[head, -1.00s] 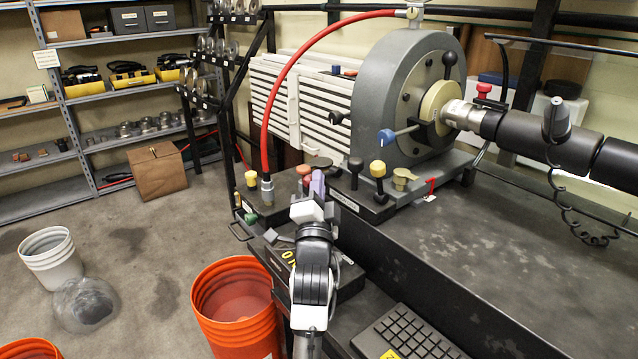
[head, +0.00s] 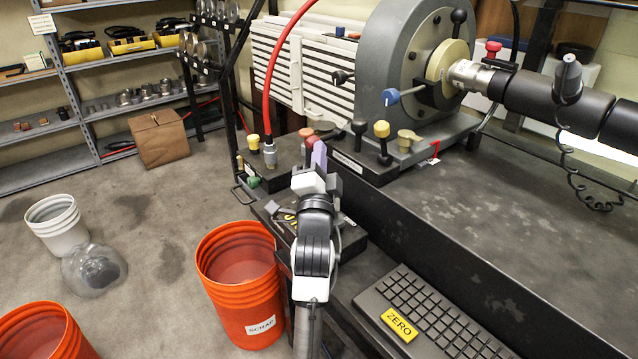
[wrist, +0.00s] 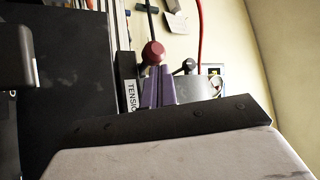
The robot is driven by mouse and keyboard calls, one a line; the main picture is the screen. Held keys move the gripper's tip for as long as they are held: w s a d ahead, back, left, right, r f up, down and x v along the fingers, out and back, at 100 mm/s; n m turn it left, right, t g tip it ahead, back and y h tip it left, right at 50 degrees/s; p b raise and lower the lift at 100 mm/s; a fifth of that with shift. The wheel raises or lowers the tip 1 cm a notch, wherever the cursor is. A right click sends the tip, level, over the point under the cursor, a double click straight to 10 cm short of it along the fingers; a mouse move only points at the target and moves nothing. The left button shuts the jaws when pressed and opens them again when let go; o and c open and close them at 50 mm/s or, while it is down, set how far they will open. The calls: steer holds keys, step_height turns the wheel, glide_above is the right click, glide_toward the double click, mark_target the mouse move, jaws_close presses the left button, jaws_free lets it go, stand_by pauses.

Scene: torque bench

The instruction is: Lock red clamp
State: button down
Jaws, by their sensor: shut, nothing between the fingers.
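A red ball knob (head: 306,133) stands on the dark control block at the near end of the machine. It also shows as a dark red knob on a black rod in the wrist view (wrist: 153,52). My gripper (head: 319,152) has purple fingers that are shut and empty. In the wrist view the fingertips (wrist: 158,85) appear just below the red knob; I cannot tell if they touch it. Another red knob (head: 493,46) sits on the shaft coupling, right of the grey machine housing (head: 400,60). I cannot tell which red part is the clamp.
Yellow knobs (head: 381,129) and black levers (head: 359,127) stand close by on the block. A red hose (head: 272,75) rises from its left end. A keyboard (head: 430,310) lies on the bench front. An orange bucket (head: 240,290) stands on the floor.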

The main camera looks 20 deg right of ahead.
steer(key=b+v, duration=0.2)
steer(key=v, duration=0.8)
steer(key=shift+s+a+f+b, duration=0.1)
steer(key=shift+s+f+b, duration=0.1)
steer(key=shift+s+b, duration=0.1)
steer(key=shift+v, duration=0.75)
steer(key=shift+s+r, duration=0.1)
steer(key=shift+r, duration=0.05)
